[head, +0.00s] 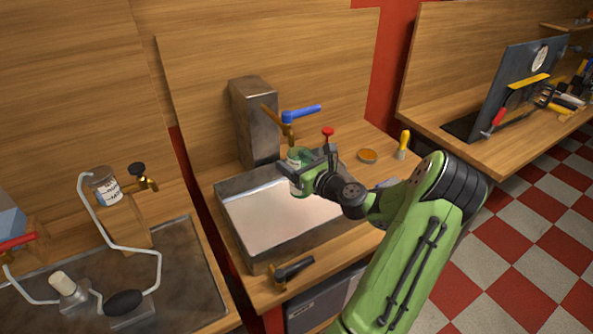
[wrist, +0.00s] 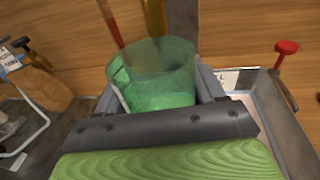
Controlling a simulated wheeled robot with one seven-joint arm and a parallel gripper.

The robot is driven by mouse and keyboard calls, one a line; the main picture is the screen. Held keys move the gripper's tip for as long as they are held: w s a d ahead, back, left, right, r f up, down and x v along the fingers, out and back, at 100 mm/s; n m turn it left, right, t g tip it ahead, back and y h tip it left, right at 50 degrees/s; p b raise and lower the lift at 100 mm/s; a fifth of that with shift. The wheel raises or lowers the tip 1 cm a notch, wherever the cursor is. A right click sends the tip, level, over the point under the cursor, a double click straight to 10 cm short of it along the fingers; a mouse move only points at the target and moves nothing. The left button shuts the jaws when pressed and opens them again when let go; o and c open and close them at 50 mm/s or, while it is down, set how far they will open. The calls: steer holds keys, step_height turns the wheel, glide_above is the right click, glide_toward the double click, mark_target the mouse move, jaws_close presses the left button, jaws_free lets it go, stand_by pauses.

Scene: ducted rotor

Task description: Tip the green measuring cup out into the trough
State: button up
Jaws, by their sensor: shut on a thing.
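The green measuring cup (head: 295,173) is translucent and held roughly upright over the back part of the trough, near the tap. In the wrist view the cup (wrist: 152,72) sits between the two grey fingers, with its open rim up. Something paler green shows low inside it; I cannot tell what it is. My gripper (head: 304,170) is shut on the cup. The trough (head: 290,247) is a grey metal basin with a pale, whitish inside. Its right edge also shows in the wrist view (wrist: 285,125). My gripper hides part of its back right corner.
A brass tap with a blue lever (head: 301,114) stands close behind the cup, by a metal column (head: 254,120). A red-topped knob (head: 327,133), an orange dish (head: 368,156) and a yellow-handled tool (head: 403,143) are at the right. A black-handled valve (head: 291,271) is in front.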

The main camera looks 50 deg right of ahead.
mark_target(295, 153)
steer(key=shift+w+d+f+t+b, duration=0.15)
steer(key=shift+w+f+t+b, duration=0.05)
steer(key=shift+f+t+b, duration=0.25)
step_height(295, 153, up, 4)
steer(key=p, duration=0.4)
steer(key=shift+p, duration=0.3)
steer(key=shift+f, duration=0.25)
steer(key=shift+s+f, duration=0.1)
